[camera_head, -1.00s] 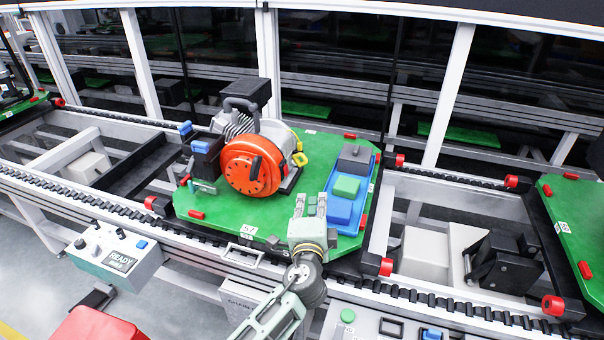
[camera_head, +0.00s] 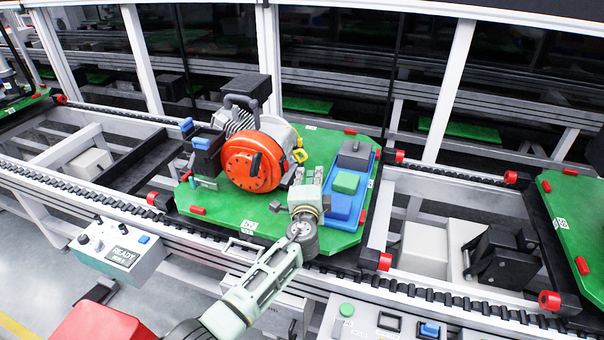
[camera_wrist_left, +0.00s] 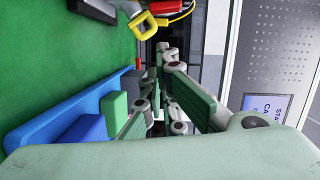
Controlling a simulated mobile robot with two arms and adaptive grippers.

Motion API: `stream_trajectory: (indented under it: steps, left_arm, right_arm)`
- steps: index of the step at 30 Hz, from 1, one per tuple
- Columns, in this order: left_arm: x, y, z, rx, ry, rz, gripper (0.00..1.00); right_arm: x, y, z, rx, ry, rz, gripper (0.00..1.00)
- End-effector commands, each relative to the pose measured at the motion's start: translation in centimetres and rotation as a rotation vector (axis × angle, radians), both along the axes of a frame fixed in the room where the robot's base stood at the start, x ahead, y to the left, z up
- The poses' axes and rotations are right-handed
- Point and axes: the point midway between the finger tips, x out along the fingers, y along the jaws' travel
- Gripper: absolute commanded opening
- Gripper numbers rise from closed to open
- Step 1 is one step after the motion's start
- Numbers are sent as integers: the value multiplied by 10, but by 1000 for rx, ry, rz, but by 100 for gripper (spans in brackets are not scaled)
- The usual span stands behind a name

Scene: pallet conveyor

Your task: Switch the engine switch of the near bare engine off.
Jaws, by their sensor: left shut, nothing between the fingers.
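The engine (camera_head: 256,160) has a round orange cover and stands on a green pallet (camera_head: 215,207) on the conveyor. A yellow handle (camera_head: 300,155) shows at its right side; it also shows at the top of the left wrist view (camera_wrist_left: 143,25), beside a red part (camera_wrist_left: 168,7). I cannot clearly make out the engine switch or its position. My left gripper (camera_head: 309,177) is shut and empty, just right of the engine and above the pallet. Its fingers (camera_wrist_left: 166,52) also show in the left wrist view. My right gripper is not in view.
A blue tray (camera_head: 342,206) with grey and green blocks lies close to the right of my left gripper. A control box (camera_head: 118,247) stands at the front left, and a panel with buttons (camera_head: 385,325) at the front. Another green pallet (camera_head: 575,215) is at the right.

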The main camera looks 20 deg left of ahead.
Motion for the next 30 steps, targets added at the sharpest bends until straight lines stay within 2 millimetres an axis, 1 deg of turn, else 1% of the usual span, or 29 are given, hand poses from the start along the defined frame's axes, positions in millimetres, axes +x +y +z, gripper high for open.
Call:
stream_trajectory:
  steps: [1,6,10,17,20,26,27,30]
  left_arm:
    - [0,8,1,5,2,1,0]
    - [0,21,-2,1,0,-1,0]
    - [0,24,-3,0,0,-2,0]
    - [0,24,-3,0,0,-1,0]
    - [0,25,-6,13,0,-1,0]
    - [0,33,-19,146,-7,-1,0]
    - [0,33,-10,137,-6,-1,0]
    - [0,33,-10,136,-4,0,0]
  right_arm:
    - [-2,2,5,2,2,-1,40]
    - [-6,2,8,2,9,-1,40]
    - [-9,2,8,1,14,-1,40]
    - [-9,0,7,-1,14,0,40]
    - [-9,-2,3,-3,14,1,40]
    - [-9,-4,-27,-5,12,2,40]
    - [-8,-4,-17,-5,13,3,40]
    - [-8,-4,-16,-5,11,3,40]
